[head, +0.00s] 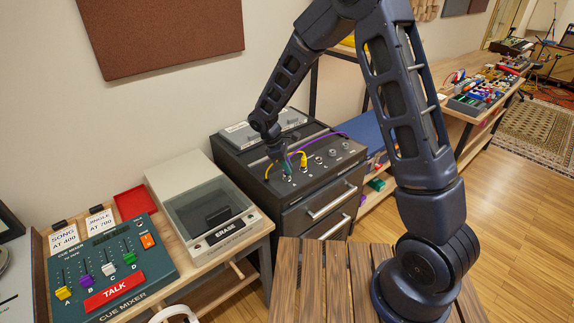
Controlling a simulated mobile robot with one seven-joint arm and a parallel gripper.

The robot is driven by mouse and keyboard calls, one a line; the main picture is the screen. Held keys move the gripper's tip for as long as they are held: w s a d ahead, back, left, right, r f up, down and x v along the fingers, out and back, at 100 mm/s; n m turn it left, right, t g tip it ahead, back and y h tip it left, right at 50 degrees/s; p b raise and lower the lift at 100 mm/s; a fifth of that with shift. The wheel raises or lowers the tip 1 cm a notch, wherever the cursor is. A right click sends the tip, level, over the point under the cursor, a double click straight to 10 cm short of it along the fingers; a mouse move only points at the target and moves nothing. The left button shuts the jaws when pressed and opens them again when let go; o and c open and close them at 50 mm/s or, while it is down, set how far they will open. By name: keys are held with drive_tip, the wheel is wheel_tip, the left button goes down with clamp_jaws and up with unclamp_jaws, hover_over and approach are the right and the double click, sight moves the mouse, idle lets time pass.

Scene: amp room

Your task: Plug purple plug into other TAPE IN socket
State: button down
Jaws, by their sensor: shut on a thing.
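The black unit (299,200) with a sloped socket panel stands in the middle of the head view. My gripper (280,163) is low over the left part of this panel, small and dark in the picture. A purple cable (325,135) arcs from beside my gripper to the panel's back right. My gripper is shut on what appears to be the purple plug, which is mostly hidden by the fingers. A green cable (290,165) shows close beside the fingers. Socket labels are too small to read.
Several bare sockets (332,152) lie along the panel to the right. A grey box (262,128) sits on the unit's back. Left are the ERASE machine (208,212) and cue mixer (108,265). A slatted wooden surface (320,275) is in front.

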drive_tip(key=shift+f, duration=0.35)
drive_tip(key=c, duration=1.2)
unclamp_jaws()
drive_tip(key=v, duration=1.1)
